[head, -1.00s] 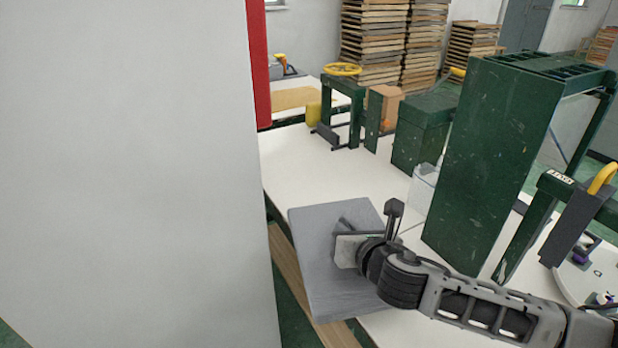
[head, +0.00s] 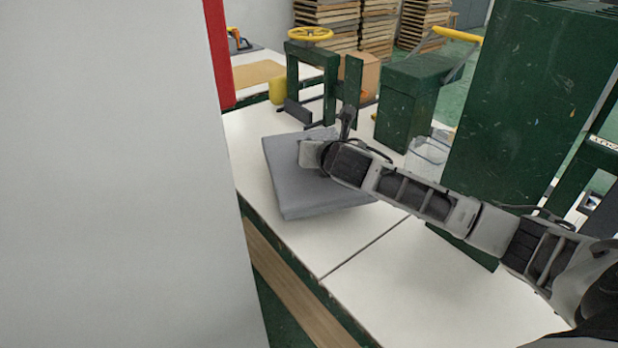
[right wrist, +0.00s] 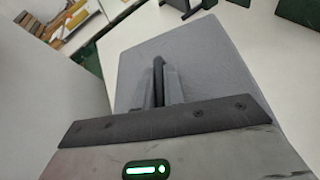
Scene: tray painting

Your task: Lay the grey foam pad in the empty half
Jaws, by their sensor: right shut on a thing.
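The grey foam pad (head: 300,187) is a thick, flat square slab over the white table in the head view. My right gripper (head: 325,143) reaches it from the right and is shut on it near its upper edge. In the right wrist view the pad (right wrist: 207,65) spreads out beyond the two closed fingers (right wrist: 165,85). I cannot tell whether the pad touches the table or hangs just above it. No tray half is clearly visible. My left gripper is out of view.
A large pale panel (head: 110,180) fills the left of the head view. The white table (head: 400,290) is clear at the front. A green press frame (head: 310,80), green box (head: 405,100), clear container (head: 428,150) and tall green cabinet (head: 530,110) stand behind and right.

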